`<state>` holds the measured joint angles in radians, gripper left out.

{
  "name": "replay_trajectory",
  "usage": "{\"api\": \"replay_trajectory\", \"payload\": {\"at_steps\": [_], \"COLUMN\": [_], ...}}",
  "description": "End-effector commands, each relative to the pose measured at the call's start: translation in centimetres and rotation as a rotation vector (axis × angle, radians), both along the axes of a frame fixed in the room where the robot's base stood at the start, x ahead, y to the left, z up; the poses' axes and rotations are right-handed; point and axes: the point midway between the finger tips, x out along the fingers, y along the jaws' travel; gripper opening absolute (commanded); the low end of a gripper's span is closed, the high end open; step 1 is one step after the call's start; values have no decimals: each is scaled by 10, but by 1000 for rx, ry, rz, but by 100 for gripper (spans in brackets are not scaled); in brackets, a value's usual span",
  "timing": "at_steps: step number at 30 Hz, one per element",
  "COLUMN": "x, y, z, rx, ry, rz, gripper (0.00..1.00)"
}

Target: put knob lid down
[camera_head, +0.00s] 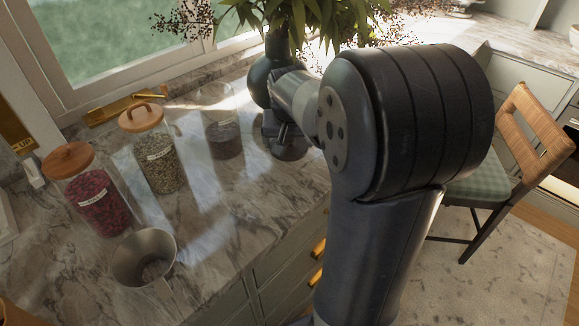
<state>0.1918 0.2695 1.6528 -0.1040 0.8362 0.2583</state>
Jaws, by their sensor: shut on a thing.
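My gripper (284,134) is at the right part of the marble counter, partly hidden by my arm. It is shut on a dark, round, flat thing (291,153), which I take to be the knob lid. It is low over the counter, and I cannot tell whether it touches the surface. An open glass jar (221,122) with dark contents stands upright just left of my gripper, with no lid on it.
A jar of green contents (160,163) with a loop-handled wooden lid and a jar of red contents (101,203) with a wooden lid stand to the left. A dark vase (260,84) stands behind my gripper.

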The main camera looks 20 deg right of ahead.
Motion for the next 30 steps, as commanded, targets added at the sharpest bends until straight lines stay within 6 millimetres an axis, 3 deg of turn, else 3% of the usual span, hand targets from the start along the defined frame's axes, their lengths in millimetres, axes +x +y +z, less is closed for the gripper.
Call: {"api": "replay_trajectory", "payload": {"at_steps": [3,15,28,29,30], "x": [0,0,1,1,1], "y": [0,0,0,0,0], "z": [-21,-67,-75,-74,-73], "rx": [0,0,0,0,0], "ry": [4,3,0,0,0], "rz": [1,1,0,0,0], "gripper": [64,64,64,90,93]}}
